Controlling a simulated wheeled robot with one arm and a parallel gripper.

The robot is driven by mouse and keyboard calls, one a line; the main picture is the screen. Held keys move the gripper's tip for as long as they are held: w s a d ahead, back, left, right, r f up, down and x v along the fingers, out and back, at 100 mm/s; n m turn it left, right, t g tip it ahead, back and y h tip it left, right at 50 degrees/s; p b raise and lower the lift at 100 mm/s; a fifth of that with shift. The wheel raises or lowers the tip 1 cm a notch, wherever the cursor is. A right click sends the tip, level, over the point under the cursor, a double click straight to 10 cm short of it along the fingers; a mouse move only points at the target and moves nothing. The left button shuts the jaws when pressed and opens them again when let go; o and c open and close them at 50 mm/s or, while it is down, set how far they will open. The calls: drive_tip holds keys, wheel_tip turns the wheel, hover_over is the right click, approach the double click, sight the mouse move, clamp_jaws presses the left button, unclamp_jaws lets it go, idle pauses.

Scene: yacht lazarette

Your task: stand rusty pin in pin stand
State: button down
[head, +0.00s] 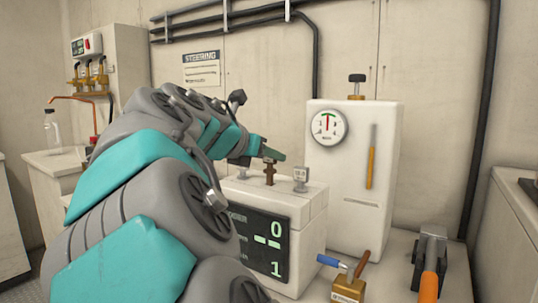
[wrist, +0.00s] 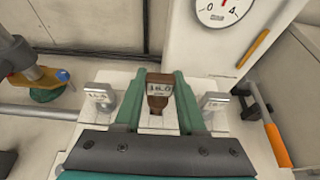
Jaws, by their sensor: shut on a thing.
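The rusty pin (head: 269,173) is brown, with a flat labelled head that reads about 16.0 in the wrist view (wrist: 158,103). My gripper (wrist: 159,98) has a green finger on each side of its head and is shut on it. The pin is roughly upright above the middle of a white block (head: 308,215), which looks like the pin stand. Two grey labelled pins stand on this block, one left (wrist: 98,97) and one right (wrist: 213,103) of the rusty pin. I cannot tell whether the rusty pin's lower end is seated or just above the top.
The block's front display (head: 262,245) shows 0 and 1. A brass block (head: 348,290) with blue and red-brown handles and a clamp (head: 430,260) are at front right.

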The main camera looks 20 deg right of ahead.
drive_tip(key=shift+f, duration=1.1)
idle(0.7)
drive_tip(key=shift+c, duration=2.1)
unclamp_jaws()
drive_tip(key=shift+b+v, duration=0.35)
drive_tip(key=shift+v, duration=3.55)
